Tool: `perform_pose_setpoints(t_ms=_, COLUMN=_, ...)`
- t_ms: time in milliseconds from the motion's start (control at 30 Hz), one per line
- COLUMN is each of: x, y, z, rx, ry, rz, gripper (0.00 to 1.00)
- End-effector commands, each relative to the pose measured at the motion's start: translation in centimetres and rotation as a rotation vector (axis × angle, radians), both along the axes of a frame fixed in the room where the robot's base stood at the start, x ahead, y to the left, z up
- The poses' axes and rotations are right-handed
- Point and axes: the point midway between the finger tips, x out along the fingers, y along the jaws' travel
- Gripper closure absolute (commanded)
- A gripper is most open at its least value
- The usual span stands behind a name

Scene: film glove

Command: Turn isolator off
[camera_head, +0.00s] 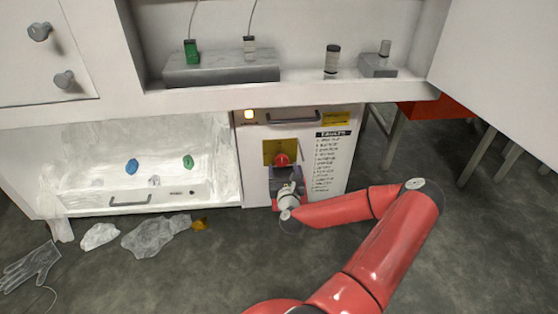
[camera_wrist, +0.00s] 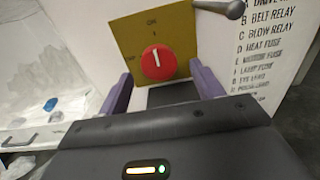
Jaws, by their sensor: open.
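The isolator is a round red knob (camera_head: 282,160) on a yellow plate (camera_head: 268,152) on the white cabinet front. In the wrist view the knob (camera_wrist: 158,63) has a white mark standing near vertical, pointing up toward the word ON on the plate (camera_wrist: 130,30). My gripper (camera_wrist: 163,84) is open, with one purple finger low on each side of the knob. The fingers appear apart from it, and the space between them is empty. In the head view my gripper (camera_head: 285,178) is just below the knob, partly hidden by my wrist.
A lit yellow lamp (camera_head: 249,114) and a bar handle (camera_head: 293,117) are above the plate. A printed fault list (camera_head: 328,160) is to the right. An open white compartment (camera_head: 100,150) lies left. Plastic film (camera_head: 155,236) and a clear glove (camera_head: 32,266) lie on the floor.

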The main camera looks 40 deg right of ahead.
Motion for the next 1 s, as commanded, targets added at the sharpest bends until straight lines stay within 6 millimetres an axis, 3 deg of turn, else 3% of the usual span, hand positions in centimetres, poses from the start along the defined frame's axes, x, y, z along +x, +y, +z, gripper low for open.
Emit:
perform_pose_setpoints(t_ms=300, x=3.6, y=-2.1, z=0.0, rx=-0.001, ry=0.002, rz=0.003, gripper=0.34)
perform_pose_setpoints(t_ms=633, x=3.9, y=-2.3, z=0.0, rx=-0.001, ry=0.003, rz=0.003, gripper=0.34)
perform_pose_setpoints(t_ms=900, x=3.9, y=-2.3, z=0.0, rx=-0.001, ry=0.003, rz=0.003, gripper=0.69)
perform_pose_setpoints(t_ms=1000, x=3.9, y=-2.3, z=0.0, rx=-0.001, ry=0.003, rz=0.003, gripper=0.78)
